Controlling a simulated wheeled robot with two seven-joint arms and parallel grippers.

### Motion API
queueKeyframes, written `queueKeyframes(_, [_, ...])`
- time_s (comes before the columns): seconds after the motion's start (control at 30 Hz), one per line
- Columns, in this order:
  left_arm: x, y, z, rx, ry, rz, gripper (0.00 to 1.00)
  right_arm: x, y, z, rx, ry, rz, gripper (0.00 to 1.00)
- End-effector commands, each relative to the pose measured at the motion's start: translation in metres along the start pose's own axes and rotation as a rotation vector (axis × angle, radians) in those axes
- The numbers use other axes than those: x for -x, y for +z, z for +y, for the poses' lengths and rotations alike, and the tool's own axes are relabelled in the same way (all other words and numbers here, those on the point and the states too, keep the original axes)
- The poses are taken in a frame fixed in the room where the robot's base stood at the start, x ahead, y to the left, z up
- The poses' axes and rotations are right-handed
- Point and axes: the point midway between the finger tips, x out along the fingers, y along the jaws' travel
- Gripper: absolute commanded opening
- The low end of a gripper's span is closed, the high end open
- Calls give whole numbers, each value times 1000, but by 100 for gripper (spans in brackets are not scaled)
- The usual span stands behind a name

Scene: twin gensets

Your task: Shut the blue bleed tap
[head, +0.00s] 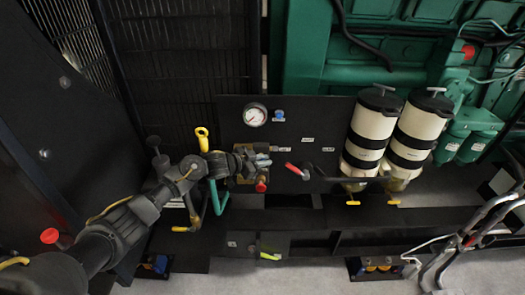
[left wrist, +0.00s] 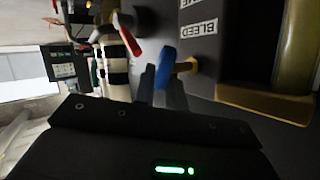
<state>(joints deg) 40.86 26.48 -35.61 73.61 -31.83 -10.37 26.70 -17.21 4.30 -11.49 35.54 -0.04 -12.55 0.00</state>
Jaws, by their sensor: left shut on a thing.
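The blue bleed tap (left wrist: 165,68) shows in the left wrist view as a short blue handle in front of a brass stub (left wrist: 187,66). A white label (left wrist: 198,28) reading BLEED is on the dark panel beside it. My left gripper (left wrist: 163,92) is shut on the blue handle, with its fingers at the handle's lower end. In the head view my left gripper (head: 264,160) reaches the panel just below the gauge, and I cannot make out the bleed tap behind it. My right gripper is in neither view.
The black panel (head: 232,128) carries a gauge (head: 255,115), a small blue part (head: 278,116) and a red lever (head: 294,169). Two banded cream filters (head: 371,130) (head: 417,133) stand to the right. A yellow-handled part (head: 202,138) is near my left wrist.

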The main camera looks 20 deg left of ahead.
Motion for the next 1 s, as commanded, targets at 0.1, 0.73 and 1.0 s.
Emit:
queueKeyframes(0.1, [1, -8, -2, -61, -1, -92, 0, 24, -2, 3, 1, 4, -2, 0])
queueKeyframes(0.73, [-10, 0, 5, -391, 2, -586, 0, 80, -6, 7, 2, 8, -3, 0])
queueKeyframes(1.0, [-13, 4, 7, -512, 3, -765, 0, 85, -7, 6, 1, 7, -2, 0])
